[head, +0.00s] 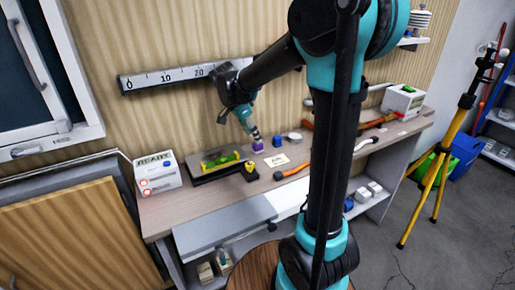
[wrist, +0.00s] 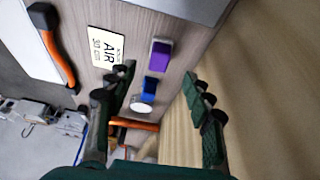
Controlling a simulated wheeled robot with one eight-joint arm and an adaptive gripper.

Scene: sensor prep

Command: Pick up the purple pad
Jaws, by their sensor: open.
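My gripper (wrist: 160,76) is open, with one finger on each side and nothing between the tips. In the head view my gripper (head: 255,133) points down at the purple pad (head: 258,147), which is partly hidden by the fingers. I cannot tell the exact gap between them.
A blue block (wrist: 149,88) and a white-faced round item (wrist: 140,104) sit close to the pad. An AIR card (wrist: 105,46) and an orange-handled hammer (wrist: 55,52) lie beside it. A black tray (head: 218,164) and READY box (head: 157,173) stand left on the bench (head: 160,212).

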